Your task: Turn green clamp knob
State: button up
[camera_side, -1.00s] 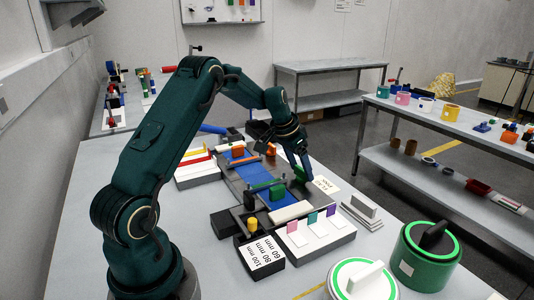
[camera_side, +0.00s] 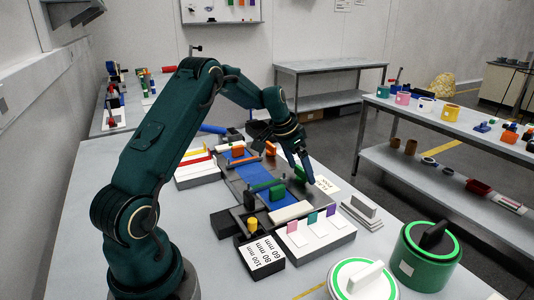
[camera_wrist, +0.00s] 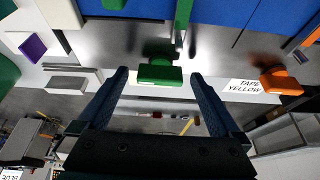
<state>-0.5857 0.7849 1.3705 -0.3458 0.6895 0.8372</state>
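The green clamp knob (camera_wrist: 160,75) shows in the wrist view as a wide green block near the middle, beyond the end of my gripper. My gripper (camera_wrist: 159,76) is open, with one dark finger on each side of the knob and gaps between. In the side view, my gripper (camera_side: 305,168) points down at the far right edge of the dark fixture, and the green knob (camera_side: 299,174) is partly hidden by the fingers. I cannot tell if the fingers reach down around the knob. A green bar (camera_side: 267,184) crosses the blue strip of the fixture.
An orange knob (camera_wrist: 280,82) sits to the right in the wrist view, beside a "TAPE YELLOW" label (camera_wrist: 248,86). A white rack with coloured tabs (camera_side: 318,237) and a black box with millimetre labels (camera_side: 262,257) stand in front. A green drum (camera_side: 428,262) stands at the right.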

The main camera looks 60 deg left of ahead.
aim_at(301, 169)
jog(key=shift+v, duration=2.6)
jog(key=s+d+r+m+t, duration=0.1)
jog(key=s+d+r+m, duration=0.1)
jog(key=d+r, duration=0.45)
jog(key=s+d+r+m+t, duration=0.1)
jog(key=s+d+r, duration=0.2)
jog(key=d+r, duration=0.4)
jog(key=s+d+f, duration=0.1)
jog(key=s+d, duration=0.6)
jog(key=s, duration=0.4)
jog(key=s+f+n, duration=0.3)
jog(key=s+f, duration=0.3)
jog(key=shift+s+g, duration=0.25)
jog(key=shift+g, duration=0.15)
jog(key=shift+f, duration=0.1)
